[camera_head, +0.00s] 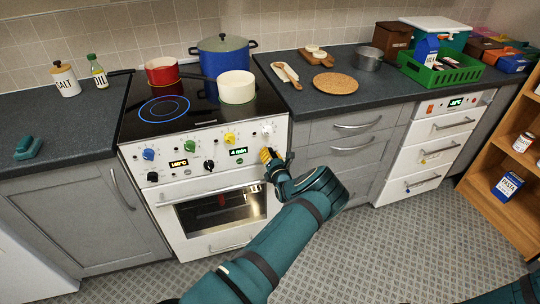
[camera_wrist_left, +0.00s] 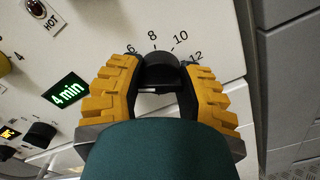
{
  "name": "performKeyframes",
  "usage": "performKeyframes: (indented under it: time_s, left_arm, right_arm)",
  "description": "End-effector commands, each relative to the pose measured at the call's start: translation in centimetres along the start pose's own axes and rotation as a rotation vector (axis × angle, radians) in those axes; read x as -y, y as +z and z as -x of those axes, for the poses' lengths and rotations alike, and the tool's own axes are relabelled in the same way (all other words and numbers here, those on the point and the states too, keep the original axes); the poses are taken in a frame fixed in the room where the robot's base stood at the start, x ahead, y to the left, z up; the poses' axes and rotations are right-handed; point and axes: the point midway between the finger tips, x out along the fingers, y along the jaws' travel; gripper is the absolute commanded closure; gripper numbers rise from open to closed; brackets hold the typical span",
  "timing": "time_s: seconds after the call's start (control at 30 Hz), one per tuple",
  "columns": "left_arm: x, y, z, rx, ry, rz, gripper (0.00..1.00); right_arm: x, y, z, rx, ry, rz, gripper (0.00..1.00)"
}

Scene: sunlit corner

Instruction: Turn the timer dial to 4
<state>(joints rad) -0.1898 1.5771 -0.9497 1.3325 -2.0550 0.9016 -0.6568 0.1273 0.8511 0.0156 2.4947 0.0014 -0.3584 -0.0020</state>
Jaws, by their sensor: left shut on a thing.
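The timer dial (camera_wrist_left: 160,68) is a black knob on the white stove front, with the numbers 6, 8, 10 and 12 printed around its upper side in the left wrist view. My left gripper (camera_wrist_left: 164,88) has its yellow fingers on either side of the dial and is shut on it. The dial's lower side and its other numbers are hidden. A green display (camera_wrist_left: 66,91) left of the dial reads "4 min". In the head view my left gripper (camera_head: 268,156) is at the right end of the stove's control panel and covers the dial. My right gripper is out of view.
Other knobs, blue (camera_head: 149,154), yellow (camera_head: 229,138) and black (camera_head: 209,165), sit left of my gripper on the panel. The oven handle (camera_head: 208,193) runs just below. Pots, including a cream one (camera_head: 236,87), stand on the hob above.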

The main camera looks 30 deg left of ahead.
Motion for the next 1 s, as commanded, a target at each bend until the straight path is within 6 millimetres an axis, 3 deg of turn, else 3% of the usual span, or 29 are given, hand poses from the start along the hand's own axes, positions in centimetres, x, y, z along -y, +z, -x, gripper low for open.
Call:
performKeyframes:
  time_s: [0.1,0.13,0.2,0.63,0.77,1.0]
  left_arm:
    - [0.0,-0.1,0.0,-0.001,0.000,0.000,0.99]
    - [0.0,-0.1,0.0,-0.001,0.000,0.000,0.51]
    - [0.0,-0.1,0.0,-0.001,0.000,0.000,0.28]
    - [0.1,0.0,0.8,-0.001,-0.001,0.001,0.28]
    - [0.1,0.0,2.6,0.000,-0.002,-0.001,0.28]
    - [0.0,0.0,7.6,0.000,-0.002,-0.001,0.28]
  right_arm:
    - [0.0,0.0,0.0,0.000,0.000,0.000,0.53]
    - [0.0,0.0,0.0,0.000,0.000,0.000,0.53]
    - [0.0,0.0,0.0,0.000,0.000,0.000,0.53]
    - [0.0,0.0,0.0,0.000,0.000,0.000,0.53]
    - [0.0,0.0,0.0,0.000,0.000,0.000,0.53]
    - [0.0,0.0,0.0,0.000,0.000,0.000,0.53]
